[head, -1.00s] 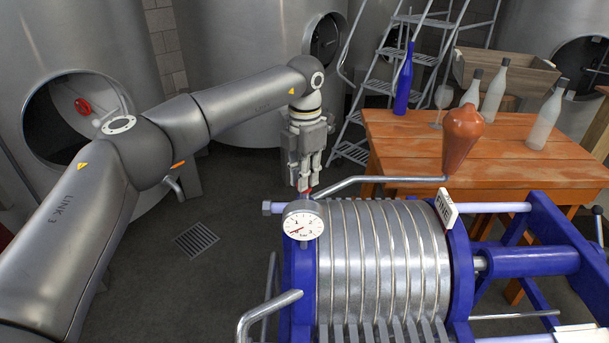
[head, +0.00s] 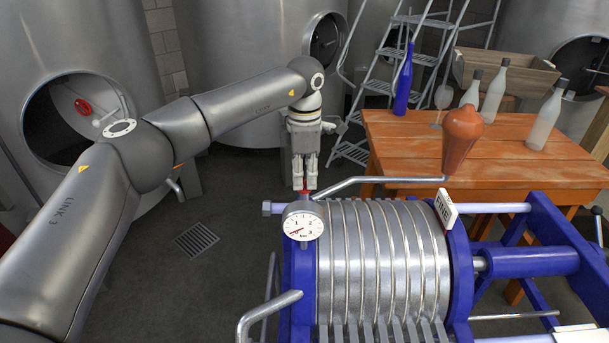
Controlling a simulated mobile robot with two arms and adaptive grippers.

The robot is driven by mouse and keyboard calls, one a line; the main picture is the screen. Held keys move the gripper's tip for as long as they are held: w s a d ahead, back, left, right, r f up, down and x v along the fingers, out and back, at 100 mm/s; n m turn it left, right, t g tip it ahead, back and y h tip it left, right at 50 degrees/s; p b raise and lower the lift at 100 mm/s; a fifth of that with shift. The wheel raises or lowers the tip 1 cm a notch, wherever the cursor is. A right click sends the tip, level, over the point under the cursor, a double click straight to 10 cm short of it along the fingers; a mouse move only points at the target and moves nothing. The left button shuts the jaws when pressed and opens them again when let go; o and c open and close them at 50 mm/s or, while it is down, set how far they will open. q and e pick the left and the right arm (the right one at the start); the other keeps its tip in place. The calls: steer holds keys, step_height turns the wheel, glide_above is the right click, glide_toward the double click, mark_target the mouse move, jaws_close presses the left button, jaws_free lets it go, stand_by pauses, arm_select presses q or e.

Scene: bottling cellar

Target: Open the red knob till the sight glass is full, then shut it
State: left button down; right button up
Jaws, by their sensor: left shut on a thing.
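My left gripper (head: 305,187) points down behind the gauge and is shut on the red knob (head: 305,194). Only a little red shows between and below the fingertips. A bent metal pipe (head: 375,180) runs right from beside the knob. At its far end stands an orange-brown, bulb-topped vessel (head: 462,135), perhaps the sight glass; I cannot make out a liquid level in it. My right gripper is not in view.
A round bar gauge (head: 303,226) sits in front of the knob on the ribbed plate filter (head: 385,262) with blue ends. A wooden table (head: 500,160) holds a blue bottle (head: 404,82) and several pale bottles. Steel tanks and a step ladder stand behind. The floor by the drain (head: 196,240) is clear.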

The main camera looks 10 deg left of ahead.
mark_target(304, 180)
arm_select(q)
steer(key=shift+r, duration=0.1)
steer(key=c, duration=1.5)
jaws_free()
steer(key=shift+o, duration=0.2)
step_height(304, 180, up, 12)
